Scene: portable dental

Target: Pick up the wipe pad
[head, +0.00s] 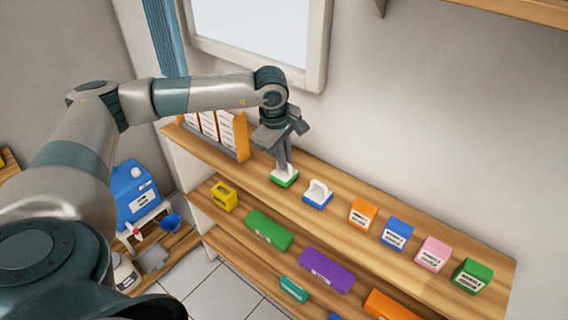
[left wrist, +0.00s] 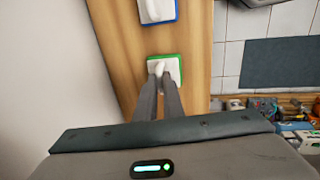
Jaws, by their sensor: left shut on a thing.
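A white pad with a green base and a raised handle, the wipe pad (head: 286,179), is at the upper wooden shelf (head: 335,215). My left gripper (head: 284,165) points down and is shut on its handle. The left wrist view also shows the wipe pad (left wrist: 178,62) between the closed fingers (left wrist: 163,76). I cannot tell whether its base touches the shelf or is just above it. A similar white pad with a blue base (head: 318,193) stands beside it to the right, apart from it, and also shows in the left wrist view (left wrist: 157,10). My right gripper is not in view.
An orange file holder (head: 241,137) with papers stands left of the gripper on the same shelf. Small orange (head: 362,213), blue (head: 396,233), pink and green boxes stand to the right. A wall frame (head: 312,75) is behind my arm. Lower shelves hold coloured boxes.

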